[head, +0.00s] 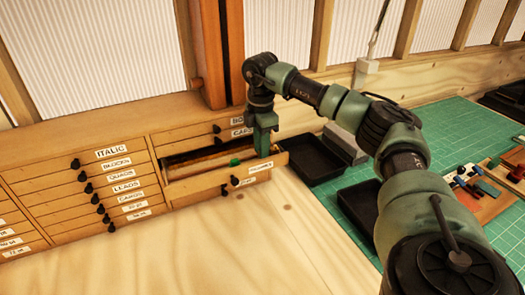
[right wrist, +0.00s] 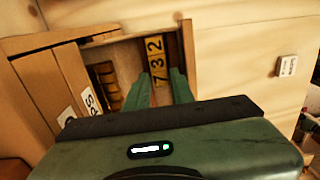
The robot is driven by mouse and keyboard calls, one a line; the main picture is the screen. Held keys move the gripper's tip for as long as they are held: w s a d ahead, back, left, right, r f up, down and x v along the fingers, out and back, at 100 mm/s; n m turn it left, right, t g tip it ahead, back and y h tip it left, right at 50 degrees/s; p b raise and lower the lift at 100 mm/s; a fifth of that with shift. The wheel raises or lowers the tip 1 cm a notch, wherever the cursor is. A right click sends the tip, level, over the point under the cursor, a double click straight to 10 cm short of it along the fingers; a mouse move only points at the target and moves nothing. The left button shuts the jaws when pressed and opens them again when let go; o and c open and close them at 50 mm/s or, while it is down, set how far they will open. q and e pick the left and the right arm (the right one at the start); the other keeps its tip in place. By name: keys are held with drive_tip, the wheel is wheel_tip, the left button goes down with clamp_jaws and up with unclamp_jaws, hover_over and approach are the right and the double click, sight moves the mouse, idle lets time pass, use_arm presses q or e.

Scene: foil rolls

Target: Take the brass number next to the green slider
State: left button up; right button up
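An open drawer (head: 215,182) juts from the right column of the wooden cabinet. A small green piece, apparently the green slider (head: 235,162), shows inside it in the head view. In the right wrist view, brass number tiles reading 7, 3 and 2 (right wrist: 155,61) lie in a row in the drawer. My right gripper (head: 265,152) points down at the drawer's right end. Its two green fingers (right wrist: 160,92) are apart beside the lowest visible tile, with nothing clearly between them. I cannot tell the slider from the fingers in the wrist view. My left gripper is out of view.
Closed labelled drawers (head: 120,185) with dark knobs fill the cabinet to the left. Black trays (head: 312,160) stand right of the open drawer. A green cutting mat (head: 455,135) with a wooden tool board lies farther right. The bare wooden top (head: 270,240) in front is clear.

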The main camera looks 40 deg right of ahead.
drive_tip(key=shift+a, duration=0.1)
clamp_jaws()
